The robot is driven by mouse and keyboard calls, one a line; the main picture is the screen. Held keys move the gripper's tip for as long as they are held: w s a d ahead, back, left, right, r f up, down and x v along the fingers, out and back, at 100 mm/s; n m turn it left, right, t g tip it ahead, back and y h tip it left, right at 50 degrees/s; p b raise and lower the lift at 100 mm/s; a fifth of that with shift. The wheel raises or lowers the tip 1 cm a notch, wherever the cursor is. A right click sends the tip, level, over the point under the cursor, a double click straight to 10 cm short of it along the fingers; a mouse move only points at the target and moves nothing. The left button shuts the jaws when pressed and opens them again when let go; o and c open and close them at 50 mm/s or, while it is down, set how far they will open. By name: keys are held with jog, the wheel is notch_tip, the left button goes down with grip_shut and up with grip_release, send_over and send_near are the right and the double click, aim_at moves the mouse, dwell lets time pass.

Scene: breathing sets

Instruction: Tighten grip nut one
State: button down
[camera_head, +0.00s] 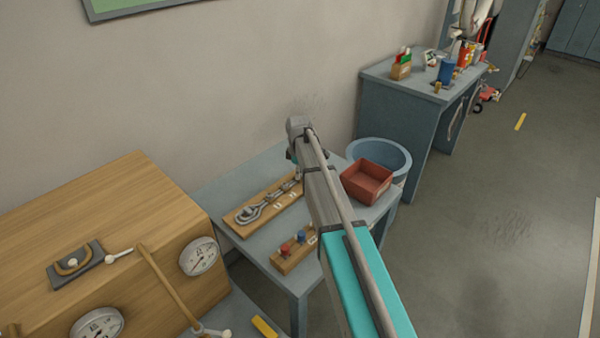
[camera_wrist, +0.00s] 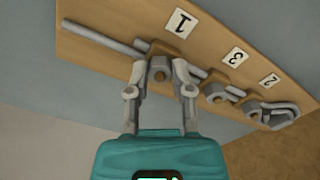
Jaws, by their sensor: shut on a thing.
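In the wrist view the wooden board (camera_wrist: 85,28) carries white number cards 1, 3 and 2. Grip nut one (camera_wrist: 160,73), a grey hex nut, sits between the two fingers of my gripper (camera_wrist: 159,66), below card 1. My gripper is shut on it. A grey rod (camera_wrist: 103,39) runs along the board behind the fingers. Two more nuts, one near card 3 (camera_wrist: 216,93) and one near card 2 (camera_wrist: 250,107), sit to the right. In the head view the board (camera_head: 240,224) lies on a table, and my arm hides the gripper fingers and nut one.
On the same grey table (camera_head: 235,182) stand a red bin (camera_head: 367,182) and a small wooden block (camera_head: 282,265) with red and blue knobs. A blue-grey tub (camera_head: 395,152) stands behind. A wooden case (camera_head: 150,205) with gauges is at the left.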

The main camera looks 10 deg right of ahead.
jog(key=m, duration=0.4)
jog(key=shift+w+a+m, duration=0.1)
jog(key=shift+w+m, duration=0.1)
jog(key=shift+m, duration=0.1)
jog(key=m, duration=0.3)
jog(key=shift+m, duration=0.4)
jog(key=m, duration=2)
